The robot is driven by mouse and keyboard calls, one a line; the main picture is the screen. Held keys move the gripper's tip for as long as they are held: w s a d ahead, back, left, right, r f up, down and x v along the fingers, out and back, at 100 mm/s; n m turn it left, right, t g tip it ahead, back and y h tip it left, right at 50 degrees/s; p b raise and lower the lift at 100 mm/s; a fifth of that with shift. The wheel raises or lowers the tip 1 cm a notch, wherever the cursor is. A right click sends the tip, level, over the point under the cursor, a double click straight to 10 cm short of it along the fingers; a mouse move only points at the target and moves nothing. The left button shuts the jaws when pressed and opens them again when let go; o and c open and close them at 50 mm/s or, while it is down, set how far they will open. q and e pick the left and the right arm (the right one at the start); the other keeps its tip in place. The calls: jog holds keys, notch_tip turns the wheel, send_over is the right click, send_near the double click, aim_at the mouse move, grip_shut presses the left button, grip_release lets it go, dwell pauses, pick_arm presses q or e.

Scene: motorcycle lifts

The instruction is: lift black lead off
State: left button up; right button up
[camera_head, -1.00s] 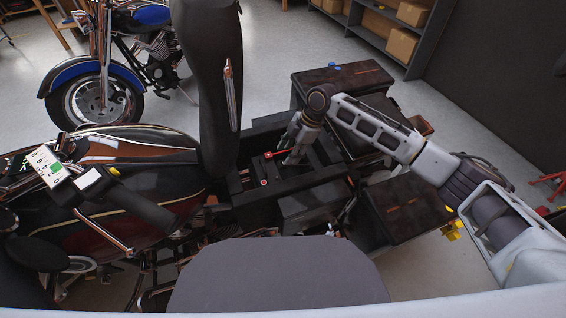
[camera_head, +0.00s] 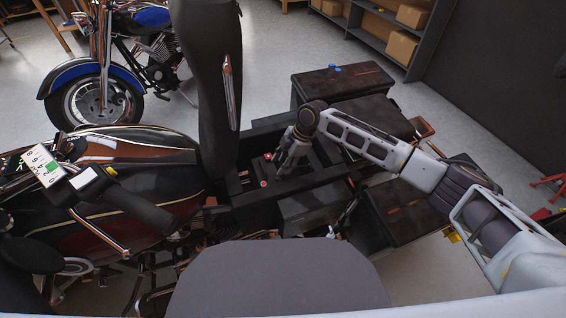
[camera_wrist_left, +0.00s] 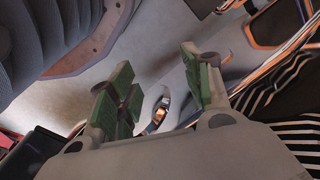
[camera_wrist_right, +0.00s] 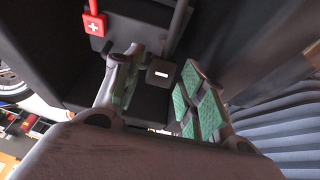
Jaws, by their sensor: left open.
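The black lead's end (camera_wrist_right: 160,73), a dark block with a white minus mark, sits in the battery bay of the motorcycle (camera_head: 120,160) in the right wrist view. My right gripper (camera_wrist_right: 160,90) is open, with its green-padded fingers to either side of the black block; I cannot tell whether they touch it. In the head view the right gripper (camera_head: 284,162) reaches down into the bay and hides the black lead. The red lead's end (camera_wrist_right: 95,24) with a white plus shows beside it, also in the head view (camera_head: 268,156). My left gripper (camera_wrist_left: 160,98) is open and empty.
The raised black seat (camera_head: 208,80) stands just left of the bay. Dark saddlebags (camera_head: 340,82) flank the rear. Another motorcycle (camera_head: 105,75) with blue parts stands behind on the left. Shelves with boxes (camera_head: 401,45) are at the back right.

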pick_arm(q)
jog(key=shift+w, duration=0.15)
pick_arm(e)
grip_shut()
jog(key=shift+d+r, duration=0.1)
jog(key=shift+r, duration=0.05)
pick_arm(q)
jog(key=shift+w+d+r+b, duration=0.15)
jog(key=shift+r+b, duration=0.3)
jog(key=shift+r, duration=0.45)
jog(key=shift+w+d+r+b, duration=0.15)
jog(key=shift+r+b, duration=0.25)
jog(key=shift+r, duration=0.5)
jog(key=shift+d+r+b, duration=0.2)
jog(key=shift+r+b, duration=0.25)
jog(key=shift+r, duration=0.45)
pick_arm(e)
jog(key=w+d+r+g+y, duration=0.1)
jog(key=d+r+g+y, duration=0.1)
jog(key=d+r+y, duration=0.3)
jog(key=shift+w+d+y, duration=0.35)
jog(key=shift+d+y, duration=0.45)
jog(key=shift+d, duration=0.25)
jog(key=shift+r, duration=0.1)
jog(key=shift+o, duration=1.6)
grip_release()
